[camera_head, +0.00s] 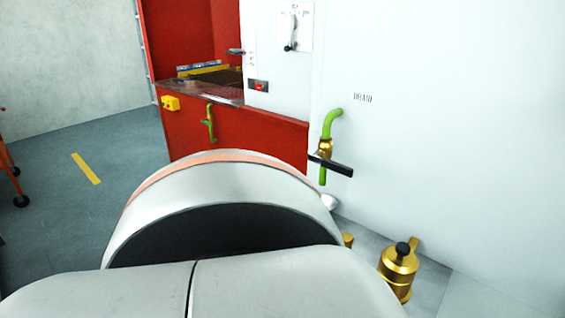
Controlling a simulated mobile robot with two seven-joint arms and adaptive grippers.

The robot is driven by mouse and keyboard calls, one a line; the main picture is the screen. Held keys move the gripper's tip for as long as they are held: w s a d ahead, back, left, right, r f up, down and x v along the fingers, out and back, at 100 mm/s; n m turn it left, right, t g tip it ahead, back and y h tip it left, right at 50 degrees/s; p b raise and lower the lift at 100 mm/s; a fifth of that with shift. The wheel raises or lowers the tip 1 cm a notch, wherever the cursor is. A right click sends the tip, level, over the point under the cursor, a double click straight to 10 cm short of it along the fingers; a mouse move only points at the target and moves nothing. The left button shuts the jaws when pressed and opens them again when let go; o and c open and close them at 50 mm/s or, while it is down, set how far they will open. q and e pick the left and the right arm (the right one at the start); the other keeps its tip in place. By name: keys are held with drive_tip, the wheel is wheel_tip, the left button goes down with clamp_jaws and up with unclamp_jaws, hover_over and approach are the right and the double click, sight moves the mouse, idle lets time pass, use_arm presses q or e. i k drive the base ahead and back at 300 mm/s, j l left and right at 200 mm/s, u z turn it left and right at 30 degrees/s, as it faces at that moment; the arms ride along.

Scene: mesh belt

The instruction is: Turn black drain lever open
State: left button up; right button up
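The black drain lever (337,167) sticks out from a brass valve (325,148) on the white wall panel. The lever points right and slightly down, crossing the green pipe (332,119) that bends out of the panel above and runs down below the valve. A "DRAIN" label (363,98) is on the panel to the upper right of the lever. Nothing is seen touching the lever. Neither gripper can be seen. A large white rounded part of mine fills the lower middle and hides what is behind it.
A brass fitting with a black knob (398,272) stands at the lower right, by the panel's base. A red machine housing (240,137) with a green handle (209,124) is left of the valve. Grey floor (90,215) with a yellow stripe (86,168) is open at left.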

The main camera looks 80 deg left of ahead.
sight(315, 158)
drive_tip(key=u, duration=1.6)
